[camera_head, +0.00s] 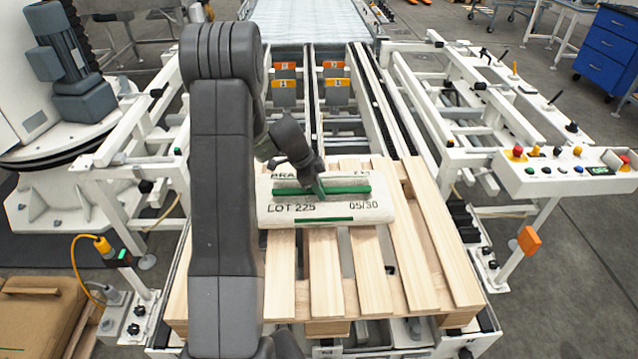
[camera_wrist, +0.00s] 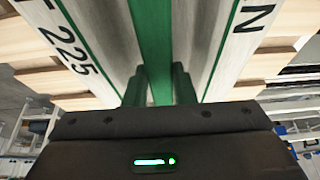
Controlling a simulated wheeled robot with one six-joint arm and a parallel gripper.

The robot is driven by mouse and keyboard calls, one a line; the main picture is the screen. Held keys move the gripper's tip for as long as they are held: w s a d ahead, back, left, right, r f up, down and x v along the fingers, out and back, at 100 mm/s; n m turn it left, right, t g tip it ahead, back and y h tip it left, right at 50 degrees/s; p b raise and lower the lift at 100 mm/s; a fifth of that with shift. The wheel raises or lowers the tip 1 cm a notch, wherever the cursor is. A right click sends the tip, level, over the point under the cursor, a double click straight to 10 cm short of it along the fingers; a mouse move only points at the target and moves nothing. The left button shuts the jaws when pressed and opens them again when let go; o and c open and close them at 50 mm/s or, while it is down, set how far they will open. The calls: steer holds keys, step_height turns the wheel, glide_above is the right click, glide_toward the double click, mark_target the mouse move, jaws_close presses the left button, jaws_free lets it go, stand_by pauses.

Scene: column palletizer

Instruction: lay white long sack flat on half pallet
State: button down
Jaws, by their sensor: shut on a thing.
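The white long sack (camera_head: 350,191), with green stripes and "LOT 225" print, lies level across the slats of the wooden half pallet (camera_head: 325,272), toward its far end in the head view. My gripper (camera_head: 318,188) points down at the middle of the sack and is shut on it. In the wrist view the two fingertips (camera_wrist: 160,88) close on the green middle band of the sack (camera_wrist: 212,35), with pallet slats (camera_wrist: 60,82) beyond. I cannot tell if the sack rests fully on the slats or hangs just above them. My arm hides the pallet's left part.
A control box with buttons (camera_head: 560,172) stands at right. A brown box (camera_head: 40,310) sits at lower left. The pallet's near slats are bare.

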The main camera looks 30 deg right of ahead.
steer(key=shift+f, duration=1.55)
steer(key=c, duration=1.2)
jaws_free()
steer(key=shift+f, duration=0.15)
steer(key=b+v, duration=0.1)
steer(key=v, duration=1.1)
steer(key=shift+a, duration=0.1)
steer(key=shift+s, duration=0.1)
steer(key=p+x, duration=0.1)
steer(key=x, duration=1.1)
steer(key=shift+r, duration=0.7)
